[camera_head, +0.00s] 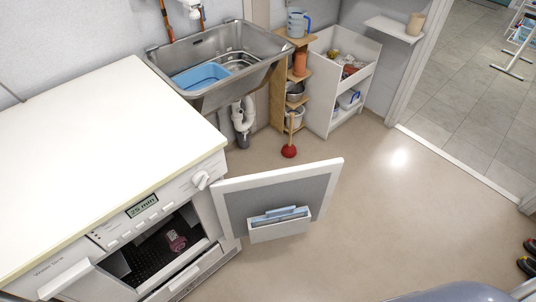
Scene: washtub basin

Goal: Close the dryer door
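The dryer (165,195) is a white machine under a white worktop at the left, with a display reading "25 min" and a round knob. Its door (328,203) stands wide open and swings out to the right over the floor. The door has a white frame, a grey inner panel and a small pocket (282,230) holding blue items. The dark opening (150,257) of the dryer is exposed, with a dark red item (176,240) inside. Neither of my grippers is in view.
A steel basin (215,48) with a blue tub stands behind the dryer. A wooden shelf (279,100), a white bin unit (325,110) and a red plunger (289,151) stand right of it. Floor (385,225) right of the door is clear.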

